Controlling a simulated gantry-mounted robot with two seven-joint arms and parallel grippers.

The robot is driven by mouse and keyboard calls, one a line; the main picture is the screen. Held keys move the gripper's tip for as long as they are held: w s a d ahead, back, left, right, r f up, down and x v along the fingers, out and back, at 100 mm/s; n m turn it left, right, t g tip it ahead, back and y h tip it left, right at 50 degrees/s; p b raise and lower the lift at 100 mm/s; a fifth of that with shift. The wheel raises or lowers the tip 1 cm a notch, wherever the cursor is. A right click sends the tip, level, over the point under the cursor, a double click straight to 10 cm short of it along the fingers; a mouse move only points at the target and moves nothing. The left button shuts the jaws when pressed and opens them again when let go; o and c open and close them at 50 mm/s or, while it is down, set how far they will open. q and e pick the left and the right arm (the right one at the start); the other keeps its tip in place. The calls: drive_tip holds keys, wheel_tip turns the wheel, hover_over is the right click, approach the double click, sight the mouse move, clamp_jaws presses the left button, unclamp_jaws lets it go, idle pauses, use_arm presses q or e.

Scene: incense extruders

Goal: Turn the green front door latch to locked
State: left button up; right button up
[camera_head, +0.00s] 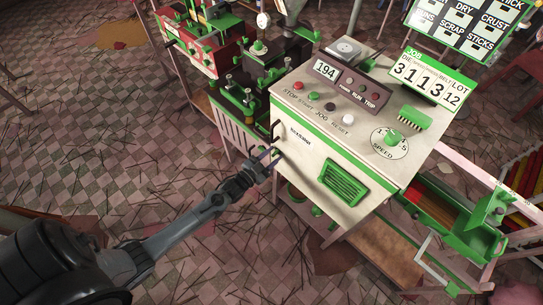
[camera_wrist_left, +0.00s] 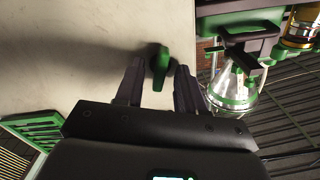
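The cream machine cabinet (camera_head: 306,143) with green trim stands right of centre in the head view. My left gripper (camera_head: 269,160) is at the left edge of its front panel. In the left wrist view the green latch (camera_wrist_left: 160,66) stands out from the cream panel (camera_wrist_left: 75,50), its handle lying nearly along the picture's vertical. The two dark fingers are on either side of it, with a visible gap on each side. The gripper is open and not shut on the latch. In the head view the latch is mostly hidden at the fingertips. My right gripper is not in view.
A green vent (camera_head: 344,183) is on the front panel, right of the gripper. A dark machine with green fittings (camera_head: 240,99) stands close on the left. A green-and-metal funnel part (camera_wrist_left: 232,88) is near the right finger. Open floor lies at left.

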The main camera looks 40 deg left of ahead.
use_arm(q)
drive_tip(key=shift+s, duration=0.15)
drive_tip(key=shift+s, duration=0.3)
drive_tip(key=s+p, duration=0.1)
drive_tip(key=s, duration=0.9)
drive_tip(key=shift+a, duration=0.4)
